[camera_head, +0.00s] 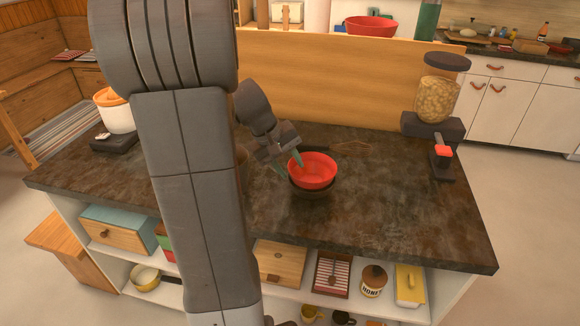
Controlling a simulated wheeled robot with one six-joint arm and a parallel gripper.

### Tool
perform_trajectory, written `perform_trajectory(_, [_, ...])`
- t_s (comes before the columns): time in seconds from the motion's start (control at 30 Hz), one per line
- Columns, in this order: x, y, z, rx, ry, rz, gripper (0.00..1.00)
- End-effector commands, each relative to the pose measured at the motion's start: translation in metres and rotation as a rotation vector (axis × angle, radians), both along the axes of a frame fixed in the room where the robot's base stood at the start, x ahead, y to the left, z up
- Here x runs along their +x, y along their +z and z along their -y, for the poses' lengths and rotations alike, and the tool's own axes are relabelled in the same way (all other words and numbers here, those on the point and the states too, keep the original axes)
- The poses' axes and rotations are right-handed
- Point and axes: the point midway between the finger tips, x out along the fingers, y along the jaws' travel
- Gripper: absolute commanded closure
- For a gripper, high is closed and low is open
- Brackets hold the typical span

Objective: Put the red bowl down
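My gripper (289,165) is at the red bowl's left rim. One green fingertip reaches over the inside of the bowl, and the other is just outside its left edge. The fingers stand apart with the rim between them. I cannot tell whether they press on the rim.
A whisk (350,147) lies behind the bowls. A jar dispenser (437,98) stands at the right on the counter (400,215). A white pot with an orange lid (115,110) is at the left. Another red bowl (371,26) sits beyond the wooden panel (340,85). The counter's right front is clear.

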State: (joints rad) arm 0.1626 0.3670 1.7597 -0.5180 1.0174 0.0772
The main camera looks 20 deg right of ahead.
Motion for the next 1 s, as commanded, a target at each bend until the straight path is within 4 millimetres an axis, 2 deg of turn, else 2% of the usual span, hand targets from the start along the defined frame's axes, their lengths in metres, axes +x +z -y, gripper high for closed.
perform_trajectory(0.03, [0.002, 0.013, -0.006, -0.002, 0.004, 0.009, 0.63])
perform_trajectory(0.2, [0.002, 0.05, -0.024, -0.001, 0.005, 0.009, 0.63])
perform_trajectory(0.43, [0.002, 0.086, -0.041, -0.001, 0.003, 0.004, 0.63])
perform_trajectory(0.63, [0.002, 0.099, -0.047, 0.0, 0.002, 0.004, 0.63])
perform_trajectory(1.0, [0.001, 0.099, -0.047, 0.0, 0.002, 0.001, 0.63])
